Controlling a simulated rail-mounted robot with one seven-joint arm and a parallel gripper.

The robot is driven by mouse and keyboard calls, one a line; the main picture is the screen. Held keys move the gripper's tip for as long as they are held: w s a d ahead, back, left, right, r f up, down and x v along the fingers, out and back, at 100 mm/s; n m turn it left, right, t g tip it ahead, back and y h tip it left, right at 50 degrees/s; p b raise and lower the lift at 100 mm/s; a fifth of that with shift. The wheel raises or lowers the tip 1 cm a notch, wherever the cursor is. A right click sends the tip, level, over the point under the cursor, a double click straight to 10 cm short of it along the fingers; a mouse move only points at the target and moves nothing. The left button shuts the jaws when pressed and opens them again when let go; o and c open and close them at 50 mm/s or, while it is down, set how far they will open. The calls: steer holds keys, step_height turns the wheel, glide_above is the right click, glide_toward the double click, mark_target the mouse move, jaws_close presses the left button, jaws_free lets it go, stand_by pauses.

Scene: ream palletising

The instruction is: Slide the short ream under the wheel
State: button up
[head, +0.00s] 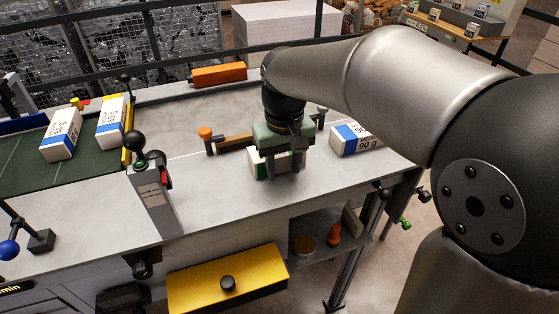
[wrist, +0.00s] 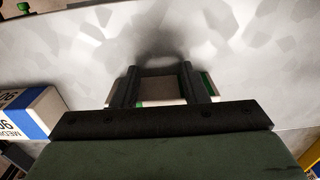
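A white ream with a green band (head: 256,165) lies on the grey table, largely hidden under my gripper (head: 285,168). In the wrist view, white and green parts of it (wrist: 163,91) show between and just outside the dark fingers of my gripper (wrist: 160,88). The fingers stand apart and reach down at the ream; whether they press on it I cannot tell. A blue-banded ream marked 90 g (head: 352,139) lies to the right, and also shows at the left of the wrist view (wrist: 25,112). I cannot make out a wheel for sure.
A brown bar (head: 235,142) with an orange-topped post (head: 206,138) stands behind my gripper. Two reams (head: 61,134) (head: 110,123) lie on the green belt (head: 25,160) at left. A grey post with a black knob (head: 152,195) stands at the front edge. Bare table lies between.

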steer(key=shift+r+p, duration=1.05)
steer(key=shift+r, duration=0.4)
steer(key=r, duration=0.1)
steer(key=s+r+p, duration=0.2)
steer(key=shift+d+r, duration=0.3)
steer(key=shift+r, duration=0.1)
steer(key=s+d+f+m, duration=0.2)
steer(key=s+d+f, duration=0.3)
steer(key=s+d, duration=0.1)
steer(key=s+d+f+m+t+b, duration=0.1)
steer(key=s+d+f, duration=0.4)
steer(key=s, duration=0.3)
steer(key=shift+s+d+f+m, duration=0.2)
steer(key=shift+s+d+m, duration=0.1)
steer(key=shift+d+m, duration=0.1)
